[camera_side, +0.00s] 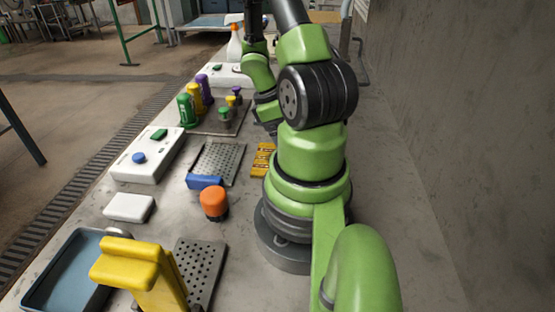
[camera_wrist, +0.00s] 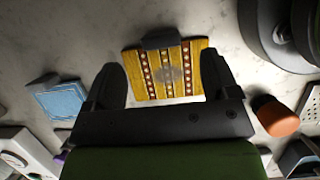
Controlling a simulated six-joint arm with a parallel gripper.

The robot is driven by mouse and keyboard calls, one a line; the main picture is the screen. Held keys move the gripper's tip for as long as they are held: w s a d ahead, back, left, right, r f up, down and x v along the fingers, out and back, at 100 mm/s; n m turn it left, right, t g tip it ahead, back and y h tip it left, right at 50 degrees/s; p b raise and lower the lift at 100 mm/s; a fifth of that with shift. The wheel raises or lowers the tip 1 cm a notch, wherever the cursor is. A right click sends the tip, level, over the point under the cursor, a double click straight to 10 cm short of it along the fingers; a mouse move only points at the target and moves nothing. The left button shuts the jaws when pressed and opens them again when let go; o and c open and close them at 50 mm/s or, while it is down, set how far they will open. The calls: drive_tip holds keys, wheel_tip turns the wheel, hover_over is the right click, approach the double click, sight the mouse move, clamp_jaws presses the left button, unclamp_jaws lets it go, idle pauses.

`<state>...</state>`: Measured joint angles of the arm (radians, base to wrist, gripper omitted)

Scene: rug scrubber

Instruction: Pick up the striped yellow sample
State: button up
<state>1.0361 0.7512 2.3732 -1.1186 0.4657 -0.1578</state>
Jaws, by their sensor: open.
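The striped yellow sample (camera_wrist: 168,76) lies flat on the grey bench in the wrist view, with yellow bands and darker dotted stripes. A dark clip or block sits at its far edge. It also shows in the side view (camera_side: 263,160), just left of my arm's base. My gripper (camera_wrist: 163,84) is open in the wrist view, with one dark finger on each side of the sample. I cannot tell the gap in height between the fingers and the sample. In the side view the gripper is hidden behind my arm.
A perforated tray (camera_side: 218,163) with a blue block (camera_side: 204,182) lies left of the sample. An orange-capped knob (camera_side: 214,202) stands nearer the camera. Green, yellow and purple bottles (camera_side: 188,110) stand farther back. A white button box (camera_side: 148,157) is at left.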

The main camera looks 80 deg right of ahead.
drive_tip(key=shift+x, duration=2.65)
drive_tip(key=shift+c, duration=0.5)
drive_tip(key=c, duration=0.9)
